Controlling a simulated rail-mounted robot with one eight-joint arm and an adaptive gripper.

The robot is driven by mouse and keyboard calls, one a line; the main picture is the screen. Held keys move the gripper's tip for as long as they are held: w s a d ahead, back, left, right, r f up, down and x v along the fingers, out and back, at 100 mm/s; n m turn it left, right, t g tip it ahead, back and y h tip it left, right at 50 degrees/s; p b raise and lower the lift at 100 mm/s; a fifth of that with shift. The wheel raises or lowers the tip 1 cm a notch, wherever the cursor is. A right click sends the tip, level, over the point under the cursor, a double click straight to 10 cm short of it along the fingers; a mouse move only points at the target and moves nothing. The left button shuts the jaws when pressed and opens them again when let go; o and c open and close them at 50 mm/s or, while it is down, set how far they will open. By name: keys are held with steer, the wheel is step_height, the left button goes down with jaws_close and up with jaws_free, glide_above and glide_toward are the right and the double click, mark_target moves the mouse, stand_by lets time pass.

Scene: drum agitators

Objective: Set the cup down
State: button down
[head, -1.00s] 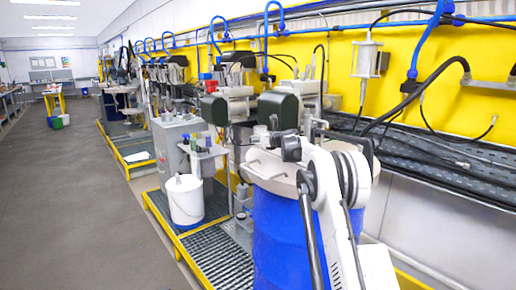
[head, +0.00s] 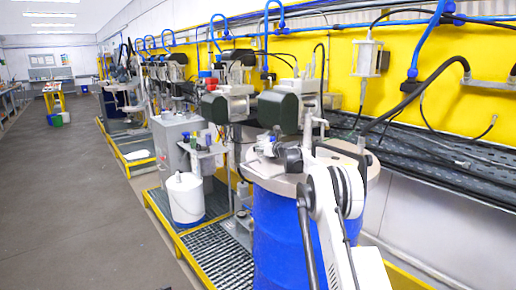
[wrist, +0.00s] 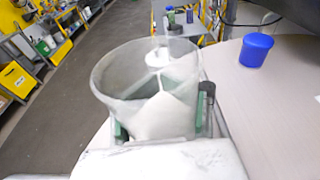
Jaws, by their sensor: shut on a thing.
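A clear, translucent cup (wrist: 112,75) stands upright in the middle of the wrist view. My gripper (wrist: 160,124) is shut on it, with green finger pads on both sides of the cup. A whitish shape shows through the cup; I cannot tell if it is content or background. In the head view my gripper (head: 266,150) is low over the pale lid (head: 283,184) of the blue drum (head: 277,235). The cup is too small there to make out clearly. I cannot tell whether its base touches the lid.
A small blue cup (wrist: 256,49) stands on the lid, right of the held cup and apart from it. A dark green agitator motor (head: 279,111) is above the drum's back. A white bucket (head: 185,199) stands left of the drum. The lid's right part is clear.

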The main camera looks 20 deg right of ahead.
steer(key=shift+f, duration=0.2)
steer(key=c, duration=1.1)
jaws_free()
steer(key=shift+r, duration=0.1)
steer(key=shift+o, duration=0.2)
